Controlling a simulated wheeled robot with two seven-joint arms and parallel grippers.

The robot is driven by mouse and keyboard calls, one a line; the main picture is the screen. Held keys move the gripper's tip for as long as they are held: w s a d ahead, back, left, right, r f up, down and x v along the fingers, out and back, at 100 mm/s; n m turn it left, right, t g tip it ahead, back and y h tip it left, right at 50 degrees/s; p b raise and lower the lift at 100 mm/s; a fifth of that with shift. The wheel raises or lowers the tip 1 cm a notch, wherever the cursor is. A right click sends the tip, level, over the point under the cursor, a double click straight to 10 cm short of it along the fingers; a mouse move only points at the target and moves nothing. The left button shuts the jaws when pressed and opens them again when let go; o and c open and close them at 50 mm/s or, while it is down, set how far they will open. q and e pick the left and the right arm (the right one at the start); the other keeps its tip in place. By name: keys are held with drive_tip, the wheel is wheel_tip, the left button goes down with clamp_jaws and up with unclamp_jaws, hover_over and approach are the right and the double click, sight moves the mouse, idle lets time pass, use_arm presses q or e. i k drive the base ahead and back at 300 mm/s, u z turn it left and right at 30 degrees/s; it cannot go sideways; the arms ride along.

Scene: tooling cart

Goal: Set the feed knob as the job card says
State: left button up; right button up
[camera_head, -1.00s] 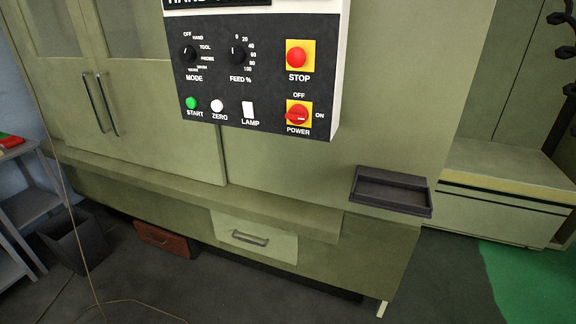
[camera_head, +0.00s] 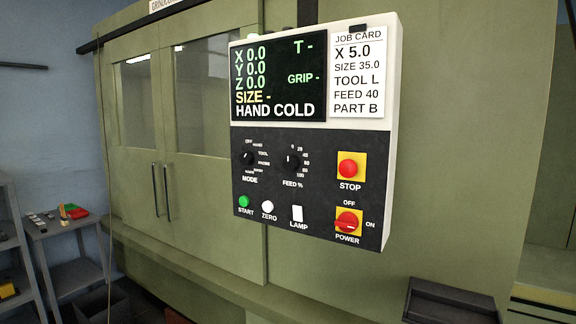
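The black feed knob (camera_head: 292,163) sits on the dark lower half of the control panel (camera_head: 310,190), above the "FEED %" label. Its scale runs from 0 to 100 around the right side. A short pale mark on the knob appears to point up, near the 0 end; it is too small to read exactly. The job card (camera_head: 358,75) is clipped at the panel's upper right and reads X 5.0, SIZE 35.0, TOOL L, FEED 40, PART B. Neither gripper is in view.
The mode knob (camera_head: 248,158) is left of the feed knob. The red stop button (camera_head: 348,168) and red power switch (camera_head: 347,222) are to its right. The screen (camera_head: 278,80) reads HAND COLD. A dark tray (camera_head: 450,302) juts out at lower right.

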sight(290, 162)
drive_tip(key=z, duration=1.65)
drive_tip(key=i, duration=1)
drive_tip(key=u, duration=2.05)
